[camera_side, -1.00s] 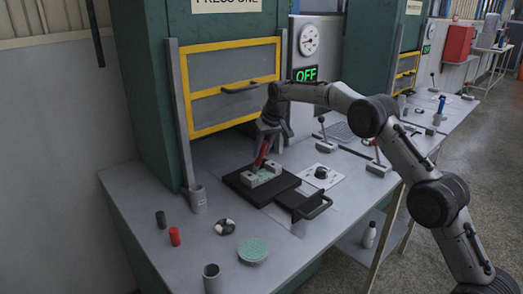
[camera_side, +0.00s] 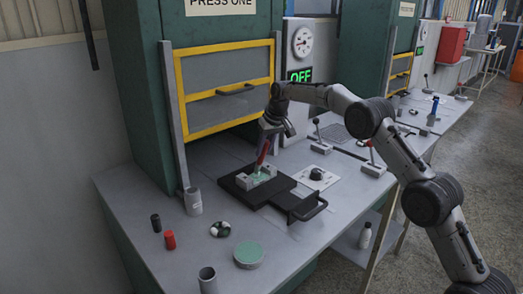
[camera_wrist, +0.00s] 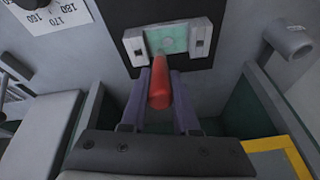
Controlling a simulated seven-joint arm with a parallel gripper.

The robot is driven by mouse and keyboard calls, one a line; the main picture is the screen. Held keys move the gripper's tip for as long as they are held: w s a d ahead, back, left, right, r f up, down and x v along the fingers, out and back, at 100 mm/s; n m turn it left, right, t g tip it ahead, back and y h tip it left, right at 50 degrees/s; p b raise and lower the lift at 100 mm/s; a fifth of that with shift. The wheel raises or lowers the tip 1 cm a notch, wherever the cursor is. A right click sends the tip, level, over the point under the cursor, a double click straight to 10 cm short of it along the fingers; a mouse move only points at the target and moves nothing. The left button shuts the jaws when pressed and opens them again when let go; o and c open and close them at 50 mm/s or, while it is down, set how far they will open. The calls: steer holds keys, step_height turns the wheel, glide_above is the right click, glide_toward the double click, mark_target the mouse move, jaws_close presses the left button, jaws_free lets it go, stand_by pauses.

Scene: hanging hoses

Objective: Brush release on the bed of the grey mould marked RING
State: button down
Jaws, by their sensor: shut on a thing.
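The grey mould (camera_side: 246,184) sits on a black plate (camera_side: 230,186) in front of the press, and its bed looks green. In the wrist view the mould (camera_wrist: 201,45) is a grey block with a green bed (camera_wrist: 183,39); I cannot read a RING mark. My gripper (camera_side: 269,138) is above the mould, shut on a red-handled brush (camera_side: 262,155) that slants down to the bed. In the wrist view the brush (camera_wrist: 159,94) lies between the fingers of my gripper (camera_wrist: 160,88). Its tip appears to be at the bed, but contact cannot be told.
A black handle (camera_side: 312,211) juts from the plate. A black bottle (camera_side: 156,222), a red bottle (camera_side: 170,240), a green-topped round tin (camera_side: 248,254), a small patterned disc (camera_side: 220,229) and a grey cup (camera_side: 193,203) stand front left. The yellow-framed press guard (camera_side: 225,85) is behind.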

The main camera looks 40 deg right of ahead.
steer(key=shift+d+f, duration=0.1)
stand_by(0.3)
steer(key=shift+a, duration=0.95)
steer(key=shift+a, duration=0.15)
steer(key=shift+a, duration=0.8)
step_height(320, 180, up, 8)
stand_by(0.3)
stand_by(0.6)
